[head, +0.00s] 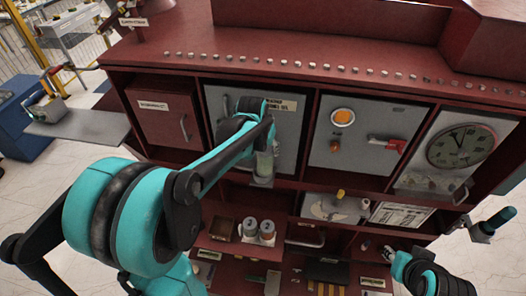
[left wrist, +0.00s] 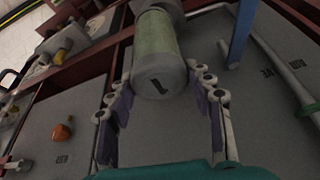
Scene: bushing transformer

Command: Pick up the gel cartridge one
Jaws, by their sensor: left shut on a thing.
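Gel cartridge one (left wrist: 155,40) is a pale green cylinder with a grey end cap marked "1" in the left wrist view. It also shows in the head view (head: 264,164), hanging upright in front of a grey cabinet door. My left gripper (head: 262,142) is shut on it. In the left wrist view, the fingers of my left gripper (left wrist: 160,82) stand on both sides of its capped end. My right gripper (head: 392,256) is at the lower right of the head view, small and partly hidden by its own arm.
Two grey-topped canisters (head: 258,231) stand on a lower shelf of the red cabinet (head: 290,52). A panel with an orange light and red handle (head: 386,145) and a round gauge (head: 460,146) are to the right. A metal shelf (head: 78,123) juts out left.

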